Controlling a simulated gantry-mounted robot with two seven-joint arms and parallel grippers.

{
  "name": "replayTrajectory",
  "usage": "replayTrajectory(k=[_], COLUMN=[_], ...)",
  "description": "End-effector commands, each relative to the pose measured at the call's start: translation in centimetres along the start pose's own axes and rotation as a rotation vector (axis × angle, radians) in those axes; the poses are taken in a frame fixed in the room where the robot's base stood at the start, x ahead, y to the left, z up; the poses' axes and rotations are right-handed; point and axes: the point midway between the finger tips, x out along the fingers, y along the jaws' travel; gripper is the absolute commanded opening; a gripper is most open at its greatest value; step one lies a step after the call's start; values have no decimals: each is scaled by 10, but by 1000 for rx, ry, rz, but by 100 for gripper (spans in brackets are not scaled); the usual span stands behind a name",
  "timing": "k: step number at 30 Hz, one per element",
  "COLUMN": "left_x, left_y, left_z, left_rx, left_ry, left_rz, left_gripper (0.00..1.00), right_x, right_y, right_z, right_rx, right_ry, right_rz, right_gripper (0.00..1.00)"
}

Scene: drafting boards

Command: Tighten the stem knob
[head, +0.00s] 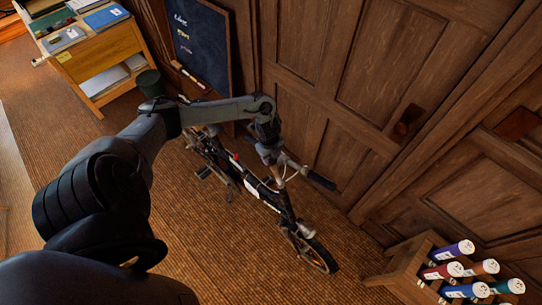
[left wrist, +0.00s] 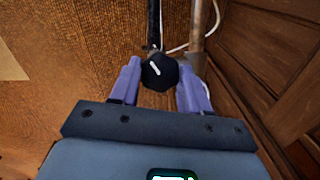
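The bike's stem knob (left wrist: 160,72) is dark and many-sided with a white mark on top; it shows in the left wrist view. My left gripper (left wrist: 160,66) has its two purple fingers on either side of the knob, with no clear gap to it, so it looks shut on the knob. In the head view my left gripper (head: 269,153) is at the handlebar area of the folding bike (head: 256,187), and the knob is hidden there by it. My right gripper is not in view.
Wooden panelled doors (head: 345,60) stand close behind the bike. A chalkboard (head: 203,42) leans at the back, beside a wooden cabinet (head: 92,70) with papers. A wooden rack (head: 408,262) with several capped tubes is at lower right. The brown floor (head: 225,270) in front is clear.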

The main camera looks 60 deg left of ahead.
Motion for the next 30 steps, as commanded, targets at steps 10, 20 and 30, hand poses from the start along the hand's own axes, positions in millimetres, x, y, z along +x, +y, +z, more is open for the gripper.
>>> replayTrajectory(k=[10,20,30], left_x=[0,1,3], left_y=[0,2,4], left_z=[0,1,1], left_rx=[10,143,431], left_ry=[-1,-2,-1], left_rz=[-4,-51,-152], left_gripper=[16,16,16], right_x=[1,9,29], right_y=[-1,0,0], right_z=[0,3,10], right_rx=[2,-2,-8], right_ry=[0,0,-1], right_rz=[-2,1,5], right_gripper=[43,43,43])
